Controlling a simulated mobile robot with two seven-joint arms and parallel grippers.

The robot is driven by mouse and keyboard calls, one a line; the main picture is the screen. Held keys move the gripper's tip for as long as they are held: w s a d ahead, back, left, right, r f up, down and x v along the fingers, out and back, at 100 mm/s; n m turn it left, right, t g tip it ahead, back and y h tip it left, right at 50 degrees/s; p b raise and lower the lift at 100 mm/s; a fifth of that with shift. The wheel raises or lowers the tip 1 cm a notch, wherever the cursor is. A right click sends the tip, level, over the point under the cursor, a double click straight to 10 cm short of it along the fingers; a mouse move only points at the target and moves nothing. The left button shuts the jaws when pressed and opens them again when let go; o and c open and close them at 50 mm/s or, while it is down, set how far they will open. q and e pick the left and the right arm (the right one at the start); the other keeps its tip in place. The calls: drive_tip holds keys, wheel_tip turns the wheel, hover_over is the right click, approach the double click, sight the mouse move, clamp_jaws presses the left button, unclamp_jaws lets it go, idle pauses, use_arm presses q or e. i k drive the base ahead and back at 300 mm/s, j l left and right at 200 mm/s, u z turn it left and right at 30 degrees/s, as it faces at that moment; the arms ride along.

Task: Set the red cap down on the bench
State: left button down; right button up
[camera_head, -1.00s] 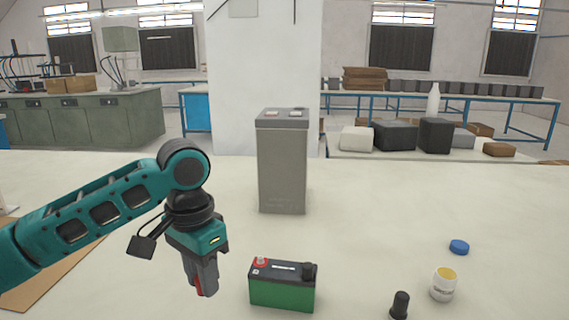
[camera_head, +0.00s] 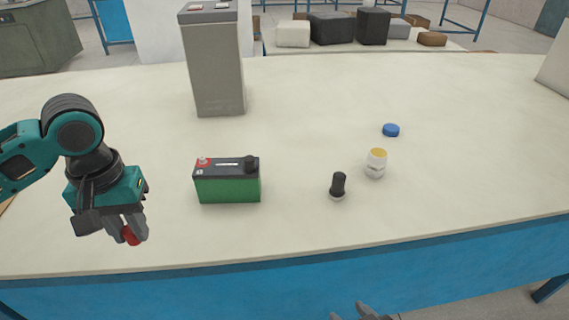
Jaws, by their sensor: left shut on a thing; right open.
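My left gripper (camera_head: 127,231) is shut on the red cap (camera_head: 131,237), low at the left near the bench's front edge. Its fingers hide part of the cap. I cannot tell whether the cap touches the bench (camera_head: 300,220). The green and black battery (camera_head: 228,190) stands on the bench to the right of this gripper. It has a red-marked terminal at its left end and a black cap at its right end. My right gripper (camera_head: 358,314) is open at the bottom edge of the view, in front of the bench, and only its fingertips show.
A tall grey battery (camera_head: 215,65) stands behind the green one. A black-topped piece (camera_head: 338,185), a white jar with a yellow top (camera_head: 376,164) and a blue cap (camera_head: 391,130) are on the right. Bare bench lies between the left gripper and the green battery.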

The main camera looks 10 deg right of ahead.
sight(271, 147)
drive_tip(key=z, duration=1.15)
drive_tip(key=i+j+z, duration=0.1)
drive_tip(key=i, duration=0.2)
drive_tip(key=i+j+z, duration=0.15)
drive_tip(key=i, duration=0.1)
